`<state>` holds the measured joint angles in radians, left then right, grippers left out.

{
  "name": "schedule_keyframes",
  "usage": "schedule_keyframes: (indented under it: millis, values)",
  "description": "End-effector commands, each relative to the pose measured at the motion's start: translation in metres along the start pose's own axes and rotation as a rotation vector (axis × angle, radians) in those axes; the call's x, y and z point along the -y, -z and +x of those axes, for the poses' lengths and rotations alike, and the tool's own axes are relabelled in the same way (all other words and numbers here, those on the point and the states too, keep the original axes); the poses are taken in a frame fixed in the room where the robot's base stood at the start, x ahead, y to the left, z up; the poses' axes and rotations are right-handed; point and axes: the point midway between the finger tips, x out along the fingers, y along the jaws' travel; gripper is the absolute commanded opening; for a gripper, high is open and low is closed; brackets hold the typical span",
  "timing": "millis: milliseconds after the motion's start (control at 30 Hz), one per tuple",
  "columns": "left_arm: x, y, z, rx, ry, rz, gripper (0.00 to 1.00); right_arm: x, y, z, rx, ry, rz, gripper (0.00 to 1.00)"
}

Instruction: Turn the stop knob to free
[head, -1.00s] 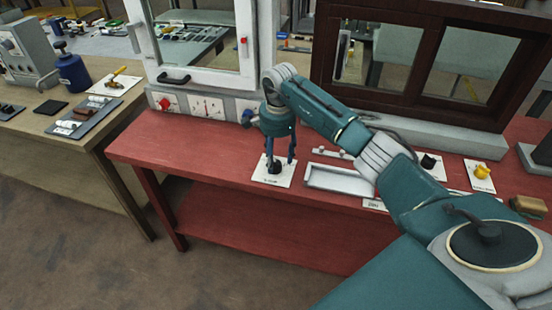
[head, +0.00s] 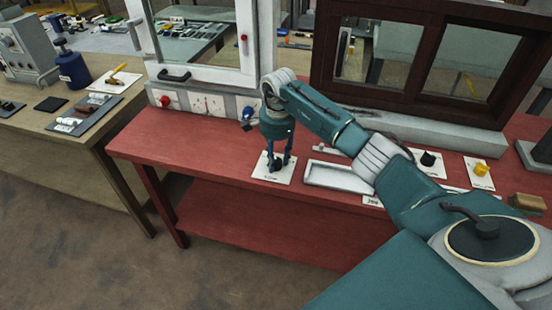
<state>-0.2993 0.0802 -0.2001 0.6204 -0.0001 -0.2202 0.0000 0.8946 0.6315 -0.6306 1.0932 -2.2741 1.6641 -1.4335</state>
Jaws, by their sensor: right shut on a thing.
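My right gripper (head: 277,164) points straight down over a white plate (head: 284,178) near the front edge of the red bench. It is shut on a small dark knob (head: 274,164) standing on that plate. The fingers hide most of the knob, so its angle cannot be told. The plate has a small printed label that is too small to read. I cannot confirm from the print that this is the stop knob. My left gripper is not in view.
A shallow grey tray (head: 338,176) lies right of the plate, under my right arm. A black knob (head: 428,159) and a yellow knob (head: 481,169) sit further right. Behind stand a white-framed window (head: 205,82) and a dark wooden frame (head: 400,100). The bench is clear left of the plate.

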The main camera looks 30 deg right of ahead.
Motion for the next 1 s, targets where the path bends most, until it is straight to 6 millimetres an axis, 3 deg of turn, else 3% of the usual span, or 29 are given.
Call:
schedule_keyframes:
  millis: [367, 1000]
  values:
    - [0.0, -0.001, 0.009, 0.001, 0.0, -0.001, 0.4, 0.001, 0.004, 0.0, -0.016, 0.006, 0.21, 0.09]
    - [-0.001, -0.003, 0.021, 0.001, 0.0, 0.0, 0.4, 0.0, 0.003, -0.002, -0.041, 0.01, 0.816, 0.09]
